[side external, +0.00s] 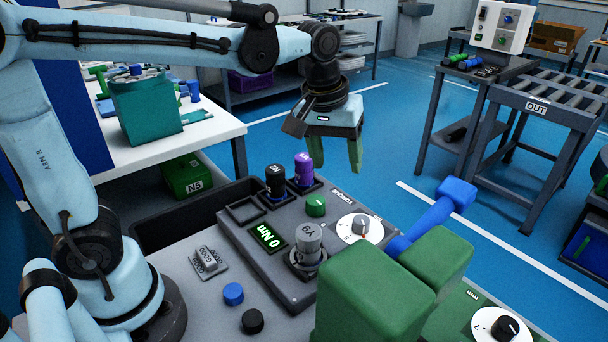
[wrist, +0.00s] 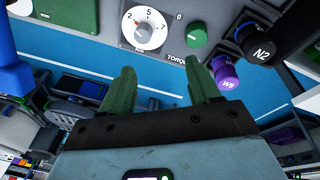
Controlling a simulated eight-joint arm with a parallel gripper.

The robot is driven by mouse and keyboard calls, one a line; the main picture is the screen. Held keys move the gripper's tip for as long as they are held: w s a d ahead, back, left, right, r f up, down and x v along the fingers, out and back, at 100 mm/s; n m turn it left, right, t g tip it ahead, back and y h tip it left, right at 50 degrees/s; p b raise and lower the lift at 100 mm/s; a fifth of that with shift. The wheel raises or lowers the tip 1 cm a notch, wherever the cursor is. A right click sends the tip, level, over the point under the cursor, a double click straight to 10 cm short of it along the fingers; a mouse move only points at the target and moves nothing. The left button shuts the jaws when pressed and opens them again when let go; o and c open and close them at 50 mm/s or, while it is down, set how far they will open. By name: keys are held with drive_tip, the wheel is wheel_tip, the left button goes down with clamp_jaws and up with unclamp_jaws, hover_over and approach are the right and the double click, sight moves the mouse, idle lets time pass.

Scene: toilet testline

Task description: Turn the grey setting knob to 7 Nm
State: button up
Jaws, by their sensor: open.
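The grey setting knob (side external: 361,225) sits on a white dial on the grey console, under the word TORQUE. It also shows in the wrist view (wrist: 144,31), where the dial carries 2, 5 and 7. Its red mark seems to point up-left, near the 2; it is small. The display (side external: 268,236) reads 0 Nm. My gripper (side external: 333,160) hangs above and behind the console, its green fingers open and empty, apart from the knob. In the wrist view my gripper (wrist: 160,68) has the dial beyond its fingertips.
A green knob (side external: 316,205) is beside the dial. Black (side external: 275,182) and purple (side external: 303,170) cylinders stand in sockets behind it. A grey cylinder (side external: 309,238) stands in front. A blue part (side external: 435,215) and green block (side external: 375,295) rise to the right. A second dial has a black knob (side external: 505,328).

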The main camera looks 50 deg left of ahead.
sight(362, 219)
drive_tip(key=w+d+f+n+g, duration=0.2)
drive_tip(key=w+d+n+g, duration=0.1)
drive_tip(key=w+d, duration=0.15)
drive_tip(key=f, duration=1.1)
drive_tip(key=shift+w+a+f, duration=0.1)
drive_tip(key=shift+a+f, duration=0.2)
drive_tip(key=shift+a, duration=0.1)
drive_tip(key=c, duration=1)
drive_tip(key=shift+c, duration=0.2)
